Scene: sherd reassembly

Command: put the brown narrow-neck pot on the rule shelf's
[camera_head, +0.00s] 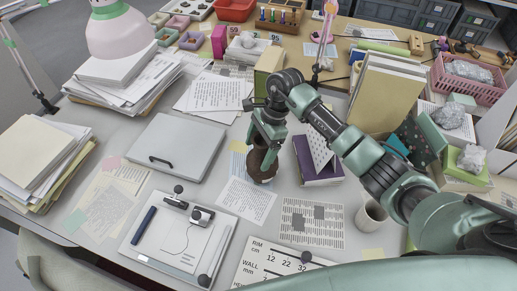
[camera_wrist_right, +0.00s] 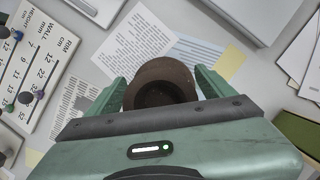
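The brown pot (camera_head: 262,167) stands upright on the desk, just right of the grey closed case. In the right wrist view the pot (camera_wrist_right: 161,70) is seen from above, with its dark round mouth towards me. My right gripper (camera_head: 266,137) reaches down over the pot's top. In the wrist view the fingers of my right gripper (camera_wrist_right: 161,88) lie on either side of the pot, close to its edges; I cannot tell whether they press on it. The neck is largely hidden by the fingers. I cannot make out a rule shelf for certain. My left gripper is not in view.
The grey case (camera_head: 172,145) lies left of the pot. A RIM and WALL number board (camera_head: 262,268) lies in front. Paper stacks fill the left.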

